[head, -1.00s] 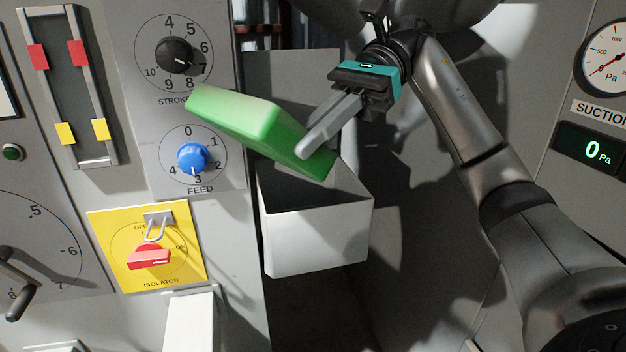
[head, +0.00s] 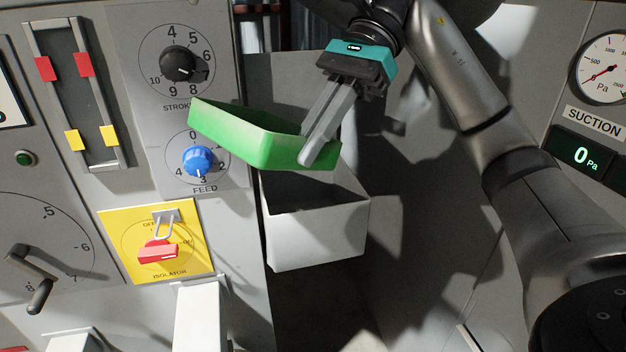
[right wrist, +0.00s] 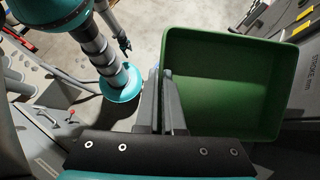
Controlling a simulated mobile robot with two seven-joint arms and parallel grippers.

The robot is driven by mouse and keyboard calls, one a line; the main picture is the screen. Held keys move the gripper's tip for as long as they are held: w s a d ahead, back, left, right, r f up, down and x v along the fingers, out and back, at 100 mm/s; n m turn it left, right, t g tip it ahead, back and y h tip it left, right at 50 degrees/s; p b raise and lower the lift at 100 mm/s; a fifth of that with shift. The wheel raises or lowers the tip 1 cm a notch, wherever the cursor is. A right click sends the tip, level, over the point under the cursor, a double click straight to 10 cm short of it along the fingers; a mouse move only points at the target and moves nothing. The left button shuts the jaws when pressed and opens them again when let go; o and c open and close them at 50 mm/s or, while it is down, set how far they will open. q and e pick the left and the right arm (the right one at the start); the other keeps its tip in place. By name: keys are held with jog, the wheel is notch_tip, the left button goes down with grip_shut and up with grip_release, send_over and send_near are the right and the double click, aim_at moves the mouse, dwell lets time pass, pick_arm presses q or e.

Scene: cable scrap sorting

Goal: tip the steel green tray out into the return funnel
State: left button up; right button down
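The green tray (head: 255,147) hangs above the return funnel (head: 318,235), a pale open-topped box on the machine front. My right gripper (head: 312,160) is shut on the tray's right-end wall. The tray is fairly level, dipping a little to the right, with its opening upward. The right wrist view looks into the tray (right wrist: 235,85); its green floor looks bare. The fingers (right wrist: 163,80) show there at its left wall. The tray hides part of the funnel's back rim. The visible funnel inside is dark, and its bottom cannot be made out. I cannot make out my left gripper.
Left of the funnel are the stroke knob (head: 178,64), the blue feed knob (head: 197,161) and the yellow isolator plate (head: 118,225) with its red switch. A suction display (head: 585,152) and gauge (head: 607,68) are at right. A pale post (head: 200,315) stands below.

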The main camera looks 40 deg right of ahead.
jog(key=shift+r, duration=0.1)
jog(key=r+h+p, duration=0.1)
jog(key=p, duration=0.1)
jog(key=shift+a+h+p, duration=0.15)
jog(key=shift+h+p, duration=0.15)
jog(key=shift+h, duration=0.1)
jog(key=shift+t+p, duration=0.3)
jog(key=shift+f, duration=0.15)
notch_tip(320, 180, up, 3)
jog(key=p, duration=0.2)
jog(key=shift+p, duration=0.35)
